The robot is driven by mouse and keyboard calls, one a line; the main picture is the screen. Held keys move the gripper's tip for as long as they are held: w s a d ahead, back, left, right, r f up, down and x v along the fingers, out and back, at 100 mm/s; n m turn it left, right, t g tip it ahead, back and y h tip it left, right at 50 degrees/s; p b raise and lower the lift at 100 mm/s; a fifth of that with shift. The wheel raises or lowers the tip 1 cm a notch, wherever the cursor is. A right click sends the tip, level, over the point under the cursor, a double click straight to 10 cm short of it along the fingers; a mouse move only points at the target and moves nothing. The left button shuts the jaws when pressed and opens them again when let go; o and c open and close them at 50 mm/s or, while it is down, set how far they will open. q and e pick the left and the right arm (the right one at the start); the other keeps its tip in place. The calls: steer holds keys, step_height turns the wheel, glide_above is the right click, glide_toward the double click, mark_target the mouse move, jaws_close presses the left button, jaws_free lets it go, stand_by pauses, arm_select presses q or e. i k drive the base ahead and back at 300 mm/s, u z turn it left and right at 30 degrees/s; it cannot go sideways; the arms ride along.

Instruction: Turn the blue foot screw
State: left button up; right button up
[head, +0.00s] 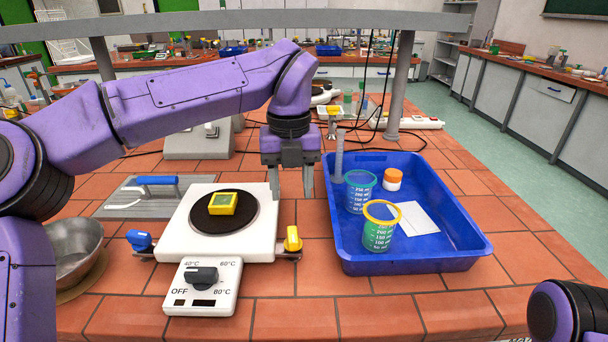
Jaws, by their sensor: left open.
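The blue foot screw (139,240) sits at the left side of a white hot plate (262,225), on a thin metal bar. A yellow foot screw (292,240) sits at the plate's right side. A small yellow block with a greenish window (222,203), like a level, rests on the round black disc. My left gripper (291,188) points down, open and empty, between the hot plate and the blue tray. It is above and behind the yellow screw, well to the right of the blue one. My right gripper is out of view.
The blue tray (345,235) at right holds two beakers, a white jar with an orange lid and a white sheet. A metal bowl (72,245) stands at the left. Bare tiles lie in front.

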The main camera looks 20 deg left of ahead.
mark_target(139, 241)
steer(key=k, duration=1)
